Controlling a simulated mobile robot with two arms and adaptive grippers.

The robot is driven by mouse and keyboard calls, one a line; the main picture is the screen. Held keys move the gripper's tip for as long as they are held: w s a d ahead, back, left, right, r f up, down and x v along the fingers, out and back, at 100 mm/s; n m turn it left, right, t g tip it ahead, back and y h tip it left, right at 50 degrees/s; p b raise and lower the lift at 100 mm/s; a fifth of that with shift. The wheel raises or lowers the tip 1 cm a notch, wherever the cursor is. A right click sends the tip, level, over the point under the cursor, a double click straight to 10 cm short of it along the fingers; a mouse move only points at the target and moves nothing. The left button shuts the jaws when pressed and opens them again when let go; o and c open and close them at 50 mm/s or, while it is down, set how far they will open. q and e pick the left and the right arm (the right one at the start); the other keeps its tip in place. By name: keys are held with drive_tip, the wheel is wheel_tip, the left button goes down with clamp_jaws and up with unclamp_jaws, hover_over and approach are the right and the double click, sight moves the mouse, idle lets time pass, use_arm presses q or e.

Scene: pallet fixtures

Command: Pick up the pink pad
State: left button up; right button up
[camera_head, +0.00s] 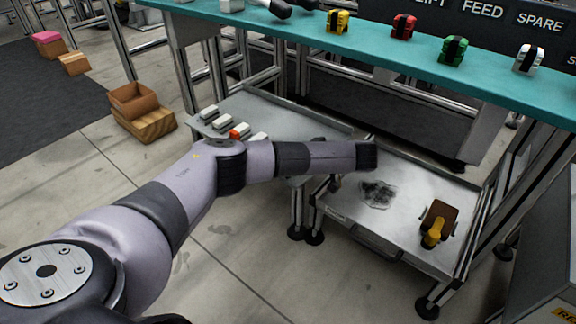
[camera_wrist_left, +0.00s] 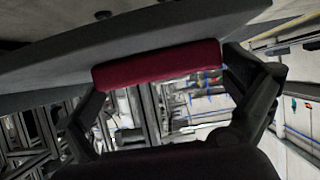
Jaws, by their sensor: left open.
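In the left wrist view a dark pink-red pad (camera_wrist_left: 158,65) lies lengthwise between the two fingers of my left gripper (camera_wrist_left: 161,76), against the edge of a grey slab. The fingers stand wide apart at its two ends; I cannot tell whether they touch it. In the head view my left arm reaches over the low trays and its dark end hides the gripper. A pink block (camera_head: 47,37) sits on a box at the far left of the head view, away from the arm. My right gripper is not seen.
A left tray (camera_head: 285,117) holds white blocks and an orange-red piece (camera_head: 235,133). A teal shelf (camera_head: 290,39) with coloured clamps runs above. Floor at left is open beside wooden boxes (camera_head: 140,112).

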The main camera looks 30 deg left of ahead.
use_arm(q)
drive_tip(key=shift+a, duration=0.1)
drive_tip(key=shift+c, duration=0.6)
drive_tip(key=c, duration=0.5)
drive_tip(key=shift+o, duration=0.2)
